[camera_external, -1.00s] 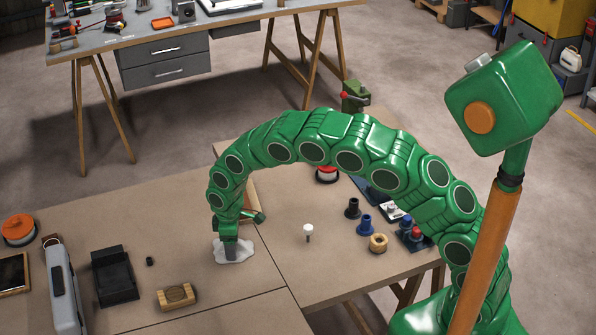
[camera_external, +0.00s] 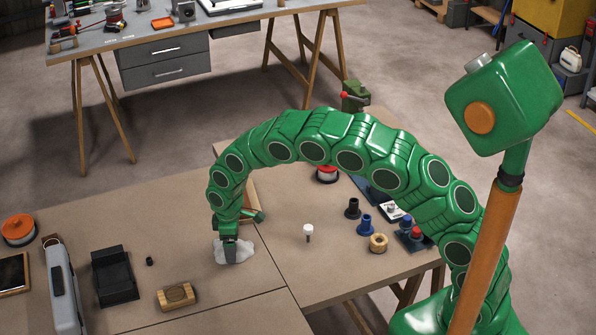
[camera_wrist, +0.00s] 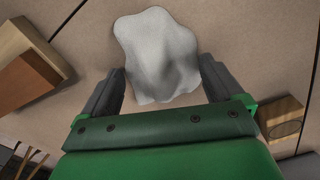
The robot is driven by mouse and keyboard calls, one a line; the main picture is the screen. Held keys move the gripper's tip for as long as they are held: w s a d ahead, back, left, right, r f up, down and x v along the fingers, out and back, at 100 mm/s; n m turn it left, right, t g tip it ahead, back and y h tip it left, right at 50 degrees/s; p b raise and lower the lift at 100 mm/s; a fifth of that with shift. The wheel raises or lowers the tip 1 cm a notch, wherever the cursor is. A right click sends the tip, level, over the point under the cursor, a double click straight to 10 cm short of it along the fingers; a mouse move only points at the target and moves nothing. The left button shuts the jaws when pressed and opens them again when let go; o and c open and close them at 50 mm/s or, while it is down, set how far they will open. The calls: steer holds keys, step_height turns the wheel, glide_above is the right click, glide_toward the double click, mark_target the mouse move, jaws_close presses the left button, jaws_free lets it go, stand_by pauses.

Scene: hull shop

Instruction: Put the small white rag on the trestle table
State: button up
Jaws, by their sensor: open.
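The small white rag (camera_external: 247,247) lies crumpled on the brown tabletop (camera_external: 190,235) in the external view. My gripper (camera_external: 230,258) points down at it and hides part of it. In the wrist view the rag (camera_wrist: 153,40) lies ahead of and between the two fingers of my gripper (camera_wrist: 162,72). The fingers are apart, one at each side of the rag's near end. I cannot tell whether they touch it. A grey table (camera_external: 180,42) on wooden trestle legs stands at the back.
A wooden block (camera_external: 177,296), a black tray (camera_external: 113,276) and a grey case (camera_external: 62,285) are at left. A white-topped peg (camera_external: 308,230), blue and black knobs and a wooden ring (camera_external: 378,243) are at right. Tools crowd parts of the back table; open floor separates the tables.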

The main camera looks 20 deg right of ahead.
step_height(320, 180, up, 12)
steer(key=shift+f, duration=0.15)
stand_by(0.3)
stand_by(0.4)
steer(key=s+d+r+m, duration=0.25)
steer(key=d+r, duration=0.25)
steer(key=d, duration=0.4)
steer(key=s+d+r+m, duration=0.25)
steer(key=d+r, duration=0.25)
steer(key=d, duration=0.5)
steer(key=s+d+r+m, duration=0.25)
steer(key=d+r, duration=0.25)
steer(key=d, duration=0.4)
steer(key=s+d+m, duration=0.2)
steer(key=s+d, duration=0.3)
steer(key=s, duration=0.4)
steer(key=s+d+m+g, duration=0.1)
steer(key=s+d+m, duration=0.1)
steer(key=s+d, duration=0.4)
steer(key=s+d+r+m, duration=0.1)
steer(key=s+d, duration=0.4)
steer(key=s, duration=0.8)
steer(key=shift+s+d+m+g, duration=0.15)
steer(key=shift+s+m+g, duration=0.1)
steer(key=shift+m+g, duration=0.25)
